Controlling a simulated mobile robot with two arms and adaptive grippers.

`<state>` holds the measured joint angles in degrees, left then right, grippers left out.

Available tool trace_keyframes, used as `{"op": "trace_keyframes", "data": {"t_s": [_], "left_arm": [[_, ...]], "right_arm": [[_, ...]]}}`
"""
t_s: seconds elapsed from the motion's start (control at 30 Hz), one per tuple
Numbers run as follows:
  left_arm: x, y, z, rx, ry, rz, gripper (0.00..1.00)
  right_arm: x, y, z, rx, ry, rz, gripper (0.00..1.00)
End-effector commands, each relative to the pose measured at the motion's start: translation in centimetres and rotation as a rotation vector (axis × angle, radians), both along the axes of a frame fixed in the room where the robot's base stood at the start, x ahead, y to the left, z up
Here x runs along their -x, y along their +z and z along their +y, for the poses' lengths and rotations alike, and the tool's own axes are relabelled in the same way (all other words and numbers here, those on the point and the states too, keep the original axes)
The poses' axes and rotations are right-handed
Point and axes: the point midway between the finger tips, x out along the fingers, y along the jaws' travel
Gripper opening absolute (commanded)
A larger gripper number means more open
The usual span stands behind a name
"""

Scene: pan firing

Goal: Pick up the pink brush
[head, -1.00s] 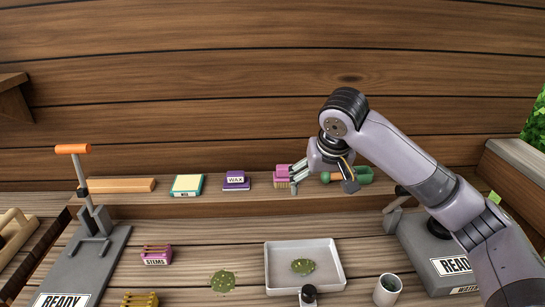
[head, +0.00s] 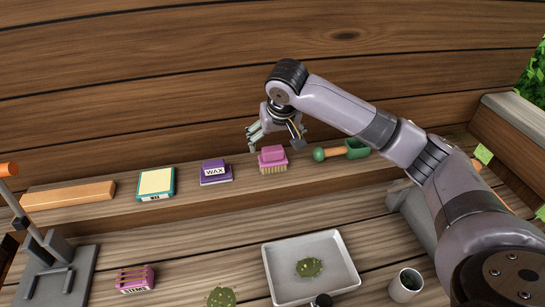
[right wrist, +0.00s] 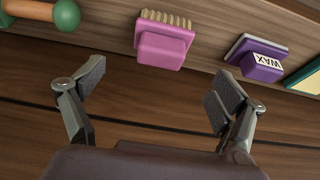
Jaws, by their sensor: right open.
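The pink brush (head: 272,158) lies on the back shelf with its tan bristles facing the front. It stands between the purple wax block and the green-and-orange scoop. My right gripper (head: 270,136) is open and empty, just above and behind the brush in the head view. In the right wrist view the brush (right wrist: 165,42) is ahead of the open fingers (right wrist: 155,88), roughly centred between them and apart from both. My left gripper is not in view.
The purple wax block (head: 215,172) is left of the brush and the scoop (head: 345,151) is right of it. The wooden wall (head: 150,80) rises close behind the shelf. A grey tray (head: 350,282) and a cup (head: 406,285) stand on the lower table.

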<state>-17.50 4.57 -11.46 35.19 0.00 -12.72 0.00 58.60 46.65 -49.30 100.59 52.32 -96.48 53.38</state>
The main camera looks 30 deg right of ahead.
Motion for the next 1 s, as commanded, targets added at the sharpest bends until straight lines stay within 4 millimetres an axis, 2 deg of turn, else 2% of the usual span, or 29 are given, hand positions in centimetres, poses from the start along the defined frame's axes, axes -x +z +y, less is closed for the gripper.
{"op": "trace_keyframes", "data": {"t_s": [0.13,0.47,0.7,1.0], "left_arm": [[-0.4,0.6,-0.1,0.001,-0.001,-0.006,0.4],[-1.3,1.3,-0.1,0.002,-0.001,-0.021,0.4],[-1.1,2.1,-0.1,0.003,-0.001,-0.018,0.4],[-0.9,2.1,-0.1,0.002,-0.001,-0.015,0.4]], "right_arm": [[-1.0,-2.5,-0.2,0.0,-0.001,0.003,0.9],[-2.0,-5.0,-0.5,0.0,0.0,0.002,0.9],[-3.3,-8.3,-0.9,0.0,0.001,0.002,0.9],[-3.5,-8.9,-0.9,0.0,0.001,-0.001,0.9]]}}
